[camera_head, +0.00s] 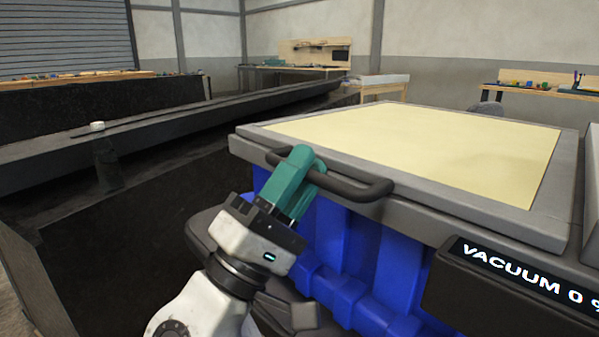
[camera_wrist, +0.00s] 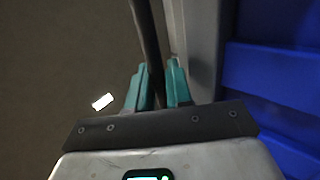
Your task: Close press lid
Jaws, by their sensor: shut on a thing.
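The press lid (camera_head: 480,215) is a grey frame around a pale yellow panel, lying level on top of a blue body. A dark bar handle (camera_head: 350,190) sticks out from the lid's near side. My gripper (camera_head: 308,165) has teal fingers and is shut on the left part of this handle. In the wrist view the handle (camera_wrist: 147,35) runs up between the two teal fingertips of my gripper (camera_wrist: 158,85). Whether a gap is left under the lid cannot be told, as my arm and the frame's edge hide part of the front.
The blue press body (camera_head: 395,270) stands below the lid. A dark display reading "VACUUM 0" (camera_head: 520,275) is at the lower right. A dark bottle (camera_head: 104,160) with a white cap stands at the left by a long dark bench (camera_head: 200,120). Workbenches line the back wall.

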